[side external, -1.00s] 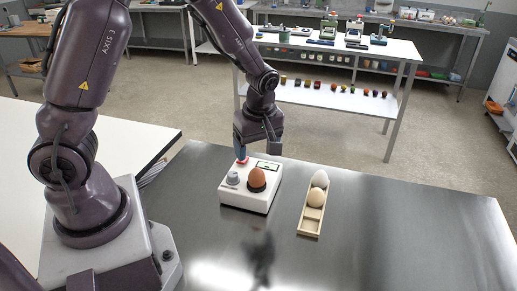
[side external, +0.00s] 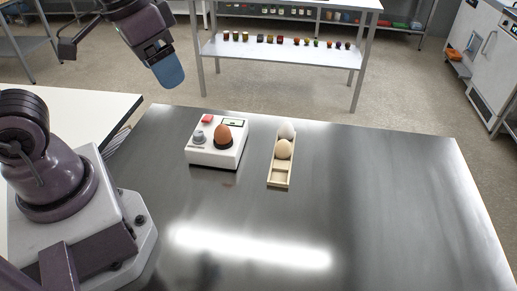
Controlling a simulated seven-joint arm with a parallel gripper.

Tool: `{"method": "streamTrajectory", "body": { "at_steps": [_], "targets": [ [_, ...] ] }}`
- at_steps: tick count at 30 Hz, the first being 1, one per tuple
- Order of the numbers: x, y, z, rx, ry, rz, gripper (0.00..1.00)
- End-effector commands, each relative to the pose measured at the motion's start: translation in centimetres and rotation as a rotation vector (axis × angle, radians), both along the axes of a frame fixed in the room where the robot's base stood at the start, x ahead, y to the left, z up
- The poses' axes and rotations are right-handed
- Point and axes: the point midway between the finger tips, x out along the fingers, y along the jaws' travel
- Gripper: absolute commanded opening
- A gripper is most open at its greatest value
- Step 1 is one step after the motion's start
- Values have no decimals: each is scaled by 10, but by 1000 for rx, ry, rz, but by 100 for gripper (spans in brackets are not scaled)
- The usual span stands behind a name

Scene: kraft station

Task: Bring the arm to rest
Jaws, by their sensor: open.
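My gripper (side external: 166,70) is raised at the upper left of the side external view, beyond and above the steel table. It is open, and a blue fingertip points down and to the right. Nothing shows in it. It is well apart from the white device (side external: 201,157) on the table, which has a red button (side external: 208,119), a grey knob (side external: 199,137) and a small display. A brown egg (side external: 223,134) stands in the dark cup on the device. My upper arm links are mostly out of the picture.
A wooden tray (side external: 279,182) right of the device holds a white egg (side external: 287,130) and a cream egg (side external: 284,149); its near slot is empty. The steel table (side external: 370,200) is clear to the right and in front. A shelf bench stands behind.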

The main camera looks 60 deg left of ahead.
Motion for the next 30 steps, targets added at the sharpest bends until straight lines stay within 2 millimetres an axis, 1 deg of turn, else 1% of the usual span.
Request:
{"method": "streamTrajectory", "body": {
  "at_steps": [1, 3, 9, 30],
  "targets": [
    [-8, -1, 10, 10, -54, -17, 74],
    [-14, -2, 20, 18, -111, -19, 74],
    [-22, -1, 38, 30, -211, -11, 74],
    [-21, 0, 40, 28, -217, -4, 74]
  ]
}}
